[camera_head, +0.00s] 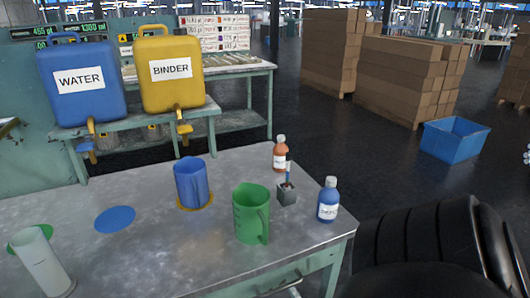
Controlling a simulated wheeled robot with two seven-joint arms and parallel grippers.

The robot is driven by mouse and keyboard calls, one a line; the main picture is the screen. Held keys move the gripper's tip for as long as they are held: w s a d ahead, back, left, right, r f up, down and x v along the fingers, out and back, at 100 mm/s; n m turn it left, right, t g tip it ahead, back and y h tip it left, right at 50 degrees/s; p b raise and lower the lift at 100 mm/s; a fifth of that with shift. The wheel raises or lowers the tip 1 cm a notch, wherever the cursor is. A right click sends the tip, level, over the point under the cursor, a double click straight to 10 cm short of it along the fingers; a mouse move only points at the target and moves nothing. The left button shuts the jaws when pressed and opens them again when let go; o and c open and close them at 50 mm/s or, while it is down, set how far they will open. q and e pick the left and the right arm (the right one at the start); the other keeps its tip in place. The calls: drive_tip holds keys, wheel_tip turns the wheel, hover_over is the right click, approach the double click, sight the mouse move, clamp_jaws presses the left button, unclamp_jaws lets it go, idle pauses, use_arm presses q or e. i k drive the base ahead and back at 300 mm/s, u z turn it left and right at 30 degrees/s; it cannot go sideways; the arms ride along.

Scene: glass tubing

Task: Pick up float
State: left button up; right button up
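No object is clearly marked as the float. A small grey block (287,194) stands on the metal table, with a thin blue-and-white upright piece (289,172) in its top. This piece could be the float, but it is too small to tell. A clear tall cylinder (45,265) stands at the table's near left, and its inside shows no distinct object. Neither of my grippers is in view.
A green jug (251,213), blue jug (190,183), blue bottle (328,200) and orange bottle (280,154) stand around the block. A blue disc (115,219) lies left on the table (150,260). WATER (82,105) and BINDER (172,92) tanks stand behind.

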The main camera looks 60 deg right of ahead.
sight(288, 155)
drive_tip(key=u, duration=2.1)
drive_tip(key=k, duration=2.75)
drive_tip(key=z, duration=1.1)
